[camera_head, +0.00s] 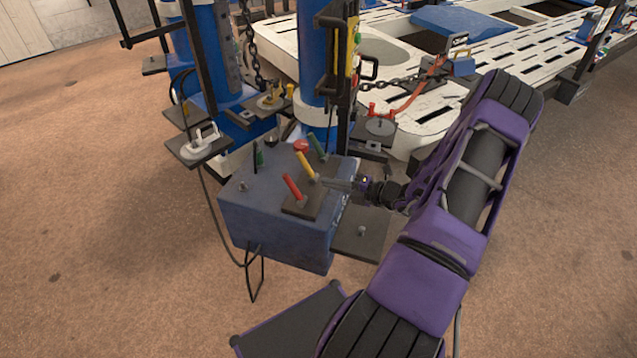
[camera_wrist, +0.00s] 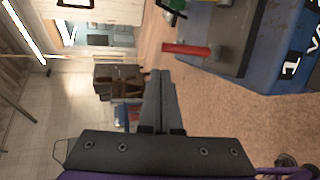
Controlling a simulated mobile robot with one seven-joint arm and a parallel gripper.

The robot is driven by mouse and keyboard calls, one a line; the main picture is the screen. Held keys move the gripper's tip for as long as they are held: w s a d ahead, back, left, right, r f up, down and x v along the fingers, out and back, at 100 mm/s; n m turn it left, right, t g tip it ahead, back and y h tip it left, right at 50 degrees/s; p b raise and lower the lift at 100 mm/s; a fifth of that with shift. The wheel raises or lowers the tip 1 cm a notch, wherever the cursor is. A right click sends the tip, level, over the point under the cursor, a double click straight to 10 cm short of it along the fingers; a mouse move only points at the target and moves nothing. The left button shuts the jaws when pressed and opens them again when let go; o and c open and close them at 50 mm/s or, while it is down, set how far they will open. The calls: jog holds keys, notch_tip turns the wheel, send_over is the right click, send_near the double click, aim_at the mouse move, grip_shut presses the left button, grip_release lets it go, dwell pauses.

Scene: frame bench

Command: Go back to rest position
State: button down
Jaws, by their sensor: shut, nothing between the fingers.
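In the wrist view my gripper (camera_wrist: 158,75) is shut and empty. The red lever (camera_head: 294,188) leans up and left on the front of the box's top. The green lever (camera_head: 317,147) stands behind the yellow one. A red lever (camera_wrist: 187,49) shows near the fingers in the wrist view. I cannot tell whether the fingers touch a lever.
Blue posts (camera_head: 208,54) with chains and small side plates rise behind the box. A white slotted frame bench (camera_head: 410,84) fills the back. A dark plate (camera_head: 360,234) juts from the box's right side. Brown floor (camera_head: 110,230) at the left is clear.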

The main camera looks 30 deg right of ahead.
jog(key=shift+s+d+r, duration=0.2)
jog(key=shift+s+r, duration=0.05)
jog(key=shift+s, duration=0.2)
